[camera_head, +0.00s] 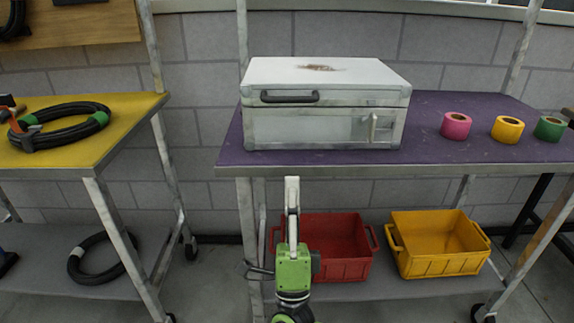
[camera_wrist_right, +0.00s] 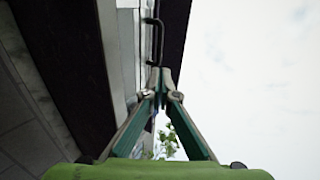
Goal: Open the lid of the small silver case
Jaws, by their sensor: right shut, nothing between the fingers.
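The small silver case (camera_head: 325,104) stands on the purple tabletop, its lid (camera_head: 325,72) down. A black handle (camera_head: 289,97) is on the left of its front, and a pale latch (camera_head: 373,127) on the right. My right gripper (camera_head: 292,186) is in front of the table edge, below the case, apart from it in the head view. In the right wrist view, its shut fingertips (camera_wrist_right: 162,74) line up with the dark handle (camera_wrist_right: 154,42); whether they touch it cannot be told. My left gripper is not in view.
Pink (camera_head: 456,126), yellow (camera_head: 507,129) and green (camera_head: 549,128) tape rolls stand right of the case on the purple tabletop (camera_head: 425,150). A red crate (camera_head: 340,270) and a yellow crate (camera_head: 440,262) are on the shelf below. A yellow table (camera_head: 90,160) with a coiled hose (camera_head: 75,108) is at left.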

